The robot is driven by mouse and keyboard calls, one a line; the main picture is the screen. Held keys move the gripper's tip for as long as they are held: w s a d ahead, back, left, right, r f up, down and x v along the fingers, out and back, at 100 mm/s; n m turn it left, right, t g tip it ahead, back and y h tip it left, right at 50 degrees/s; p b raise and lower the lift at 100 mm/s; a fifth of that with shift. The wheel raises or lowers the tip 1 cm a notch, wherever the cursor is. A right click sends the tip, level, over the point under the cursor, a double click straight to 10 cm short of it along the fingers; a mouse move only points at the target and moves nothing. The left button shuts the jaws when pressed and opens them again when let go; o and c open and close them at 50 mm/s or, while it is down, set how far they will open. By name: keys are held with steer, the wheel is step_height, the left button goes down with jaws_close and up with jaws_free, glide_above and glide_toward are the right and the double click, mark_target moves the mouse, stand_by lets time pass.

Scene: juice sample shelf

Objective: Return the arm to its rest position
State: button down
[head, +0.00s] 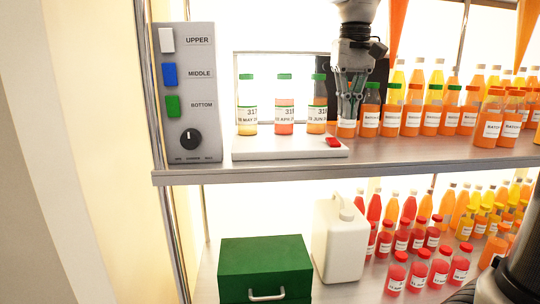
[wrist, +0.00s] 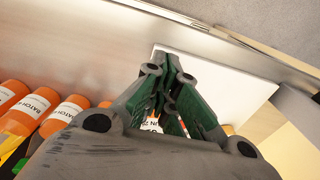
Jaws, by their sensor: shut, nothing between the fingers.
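My gripper (head: 347,117) hangs from the top of the head view, pointing down over the upper shelf. It is shut and empty. It stands at the right end of the white tray (head: 245,151), in front of or beside an orange bottle (head: 346,129), which it partly hides; I cannot tell whether they touch. In the wrist view the green-padded fingers (wrist: 172,58) come together near the white tray (wrist: 225,80), and a label shows partly hidden between the finger links.
Three labelled bottles with green caps (head: 284,103) stand on the tray, beside a red button (head: 333,142). Many orange bottles (head: 411,118) crowd the right. A control panel (head: 190,110) stands left. Below are a green box (head: 265,262), a white jug (head: 339,240) and red bottles (head: 418,272).

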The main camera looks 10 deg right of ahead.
steer(key=s+d+f+t, duration=0.4)
steer(key=s+d+f, duration=0.9)
steer(key=s+f, duration=0.2)
steer(key=s, duration=0.2)
steer(key=shift+s+f, duration=0.35)
